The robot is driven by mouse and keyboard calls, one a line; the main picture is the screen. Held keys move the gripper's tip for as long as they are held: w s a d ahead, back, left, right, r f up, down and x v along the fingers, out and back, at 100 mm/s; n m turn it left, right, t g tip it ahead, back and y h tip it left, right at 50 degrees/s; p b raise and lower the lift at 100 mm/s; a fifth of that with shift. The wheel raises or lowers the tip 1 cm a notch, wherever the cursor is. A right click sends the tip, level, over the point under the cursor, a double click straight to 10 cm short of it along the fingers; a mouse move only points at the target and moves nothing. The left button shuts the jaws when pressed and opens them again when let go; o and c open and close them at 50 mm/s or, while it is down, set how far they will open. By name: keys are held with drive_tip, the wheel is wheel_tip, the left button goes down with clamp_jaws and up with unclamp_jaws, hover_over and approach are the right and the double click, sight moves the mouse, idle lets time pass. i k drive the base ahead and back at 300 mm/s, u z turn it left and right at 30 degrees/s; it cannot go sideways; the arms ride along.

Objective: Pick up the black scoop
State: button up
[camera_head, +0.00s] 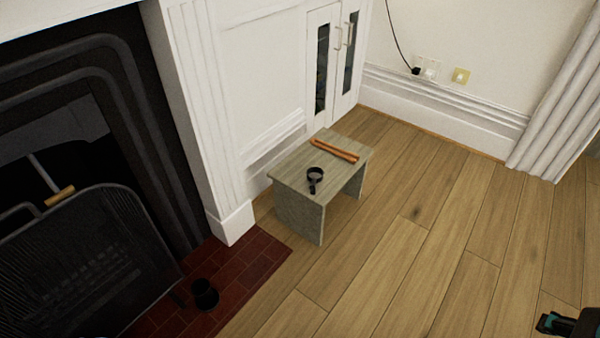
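A small black object with a round, ring-like head and a short handle (315,178) lies on top of a low grey-green wooden stool (290,178). A second black object, with a rounded cup-like body (205,294) and a short piece beside it at the left, sits on the dark red hearth tiles. Either could be the black scoop; I cannot tell which at this size. My gripper (556,322) shows at the bottom right corner, partly cut off by the frame. It is far from both objects, over the wooden floor, and its fingers are too cropped to read.
An orange-brown bar-like item (334,150) lies on the stool behind the ring-headed object. A black mesh fire screen (85,265) stands by the fireplace at left. White cabinet doors (333,60) stand behind the stool. The wooden floor (440,220) to the right is clear.

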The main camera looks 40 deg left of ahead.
sight(315, 174)
drive_tip(key=u, duration=0.9)
drive_tip(key=i, duration=0.85)
drive_tip(key=u, duration=0.95)
